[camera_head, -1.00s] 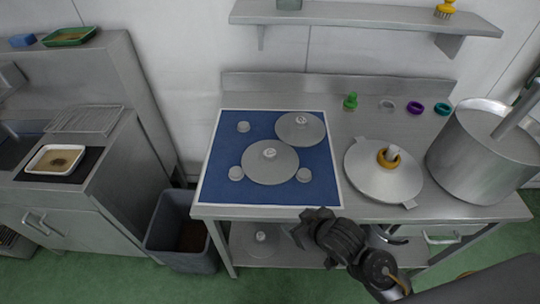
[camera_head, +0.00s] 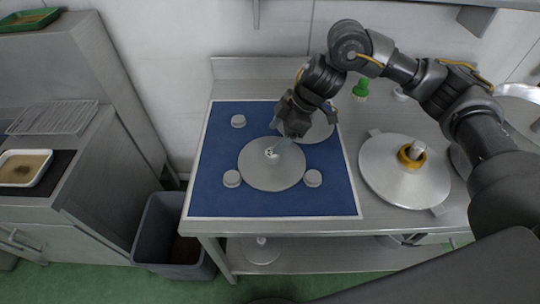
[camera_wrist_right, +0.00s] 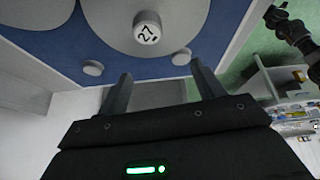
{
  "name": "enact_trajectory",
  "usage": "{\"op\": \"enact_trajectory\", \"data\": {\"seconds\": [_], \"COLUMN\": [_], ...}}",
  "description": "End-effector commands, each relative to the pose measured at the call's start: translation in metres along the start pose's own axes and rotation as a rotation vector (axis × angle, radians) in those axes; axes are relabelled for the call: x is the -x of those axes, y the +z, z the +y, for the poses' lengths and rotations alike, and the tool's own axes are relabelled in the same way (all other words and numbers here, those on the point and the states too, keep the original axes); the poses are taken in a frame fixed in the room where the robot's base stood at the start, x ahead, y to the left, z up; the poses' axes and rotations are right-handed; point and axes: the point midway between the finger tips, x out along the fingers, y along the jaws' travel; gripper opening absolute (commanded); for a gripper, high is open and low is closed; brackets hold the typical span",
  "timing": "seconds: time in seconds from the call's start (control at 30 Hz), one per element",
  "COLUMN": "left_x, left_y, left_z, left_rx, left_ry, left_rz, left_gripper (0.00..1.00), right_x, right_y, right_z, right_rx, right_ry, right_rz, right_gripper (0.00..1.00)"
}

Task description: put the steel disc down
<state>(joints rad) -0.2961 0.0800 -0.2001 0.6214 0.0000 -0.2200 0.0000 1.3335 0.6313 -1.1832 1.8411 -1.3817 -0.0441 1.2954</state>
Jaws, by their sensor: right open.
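A steel disc (camera_head: 262,175) with a small knob lies flat on the blue mat (camera_head: 212,165). A second steel disc (camera_head: 318,128) lies behind it, partly hidden by my right gripper. My right gripper (camera_head: 281,137) is open and just above the front disc, close to its knob. In the right wrist view the open fingers (camera_wrist_right: 160,72) are empty, and a knob (camera_wrist_right: 147,28) marked 27 shows beyond the fingertips, not between them. My left gripper is not in view.
Small grey pucks (camera_head: 232,178) stand around the discs on the mat. A large plate with a yellow ring (camera_head: 405,172) lies to the right. A green peg (camera_head: 361,88) stands behind it. Another disc (camera_head: 260,249) is on the lower shelf. A grey bin (camera_head: 172,240) stands left of the table.

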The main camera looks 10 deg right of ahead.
Motion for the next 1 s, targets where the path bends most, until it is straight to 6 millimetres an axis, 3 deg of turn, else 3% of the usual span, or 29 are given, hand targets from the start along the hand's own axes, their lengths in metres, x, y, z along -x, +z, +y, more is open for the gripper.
{"op": "enact_trajectory", "data": {"seconds": [0.1,0.3,0.7,1.0], "left_x": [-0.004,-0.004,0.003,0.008], "left_y": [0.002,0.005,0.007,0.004], "left_z": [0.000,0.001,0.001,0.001], "left_rx": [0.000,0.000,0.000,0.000], "left_ry": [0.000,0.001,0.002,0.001], "left_rz": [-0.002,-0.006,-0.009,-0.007], "left_gripper": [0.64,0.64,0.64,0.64], "right_x": [0.019,0.029,-0.021,-0.034], "right_y": [0.019,0.029,0.033,0.031], "right_z": [0.007,0.007,0.007,0.006], "right_rx": [-0.059,-0.093,-0.092,-0.089], "right_ry": [-0.006,-0.011,-0.011,-0.014], "right_rz": [-0.063,-0.090,-0.088,-0.088], "right_gripper": [0.68,0.68,0.68,0.68]}}
